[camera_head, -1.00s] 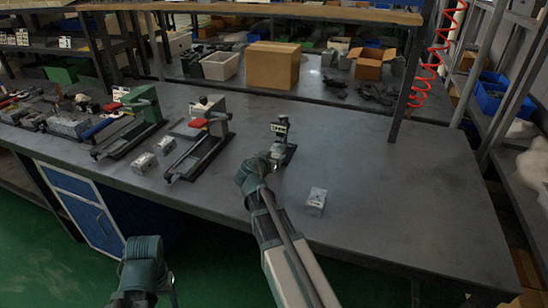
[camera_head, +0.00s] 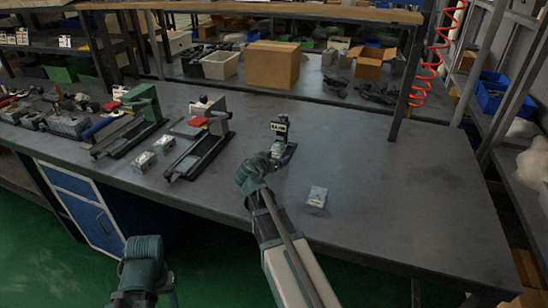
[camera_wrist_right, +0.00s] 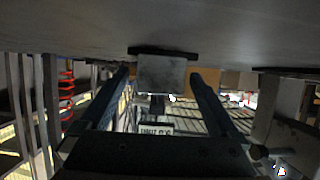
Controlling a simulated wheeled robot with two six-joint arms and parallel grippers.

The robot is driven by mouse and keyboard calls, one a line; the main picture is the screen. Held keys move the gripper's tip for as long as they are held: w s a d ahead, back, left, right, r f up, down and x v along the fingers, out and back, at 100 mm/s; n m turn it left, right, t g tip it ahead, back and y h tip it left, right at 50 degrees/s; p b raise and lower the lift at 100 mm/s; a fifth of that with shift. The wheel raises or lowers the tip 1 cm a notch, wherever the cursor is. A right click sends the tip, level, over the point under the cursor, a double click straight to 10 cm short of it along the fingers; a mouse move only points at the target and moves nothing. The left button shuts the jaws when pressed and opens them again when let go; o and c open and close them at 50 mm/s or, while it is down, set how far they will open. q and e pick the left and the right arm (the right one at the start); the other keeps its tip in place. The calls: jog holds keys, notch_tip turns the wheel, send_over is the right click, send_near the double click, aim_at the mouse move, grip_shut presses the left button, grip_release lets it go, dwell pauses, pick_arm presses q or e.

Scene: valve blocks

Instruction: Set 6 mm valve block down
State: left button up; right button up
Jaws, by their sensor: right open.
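A small black stand (camera_head: 288,154) with an upright label plate (camera_head: 279,127) is on the workbench near the middle. A grey metal block (camera_wrist_right: 167,73) is at the stand, between the fingers of my right gripper in the right wrist view. In that view the black base (camera_wrist_right: 163,50) lies directly against the block, and the label (camera_wrist_right: 157,130) appears upside down. My right gripper (camera_head: 268,161) is open around the block, close in front of the stand. In the head view the gripper partly hides the block.
A loose metal block (camera_head: 317,197) lies on the bench (camera_head: 400,190) to the right of my right arm. Two more blocks (camera_head: 143,162) (camera_head: 164,145) lie left, beside a red-handled vise (camera_head: 205,135) and a green vise (camera_head: 138,120). The bench's right side is clear.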

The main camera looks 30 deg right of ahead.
jog(key=shift+a, duration=0.1)
jog(key=p+v, duration=0.4)
jog(key=v, duration=0.8)
jog(key=shift+r+p, duration=0.2)
jog(key=shift+p, duration=0.2)
jog(key=shift+v, duration=0.75)
jog(key=shift+s+f, duration=0.1)
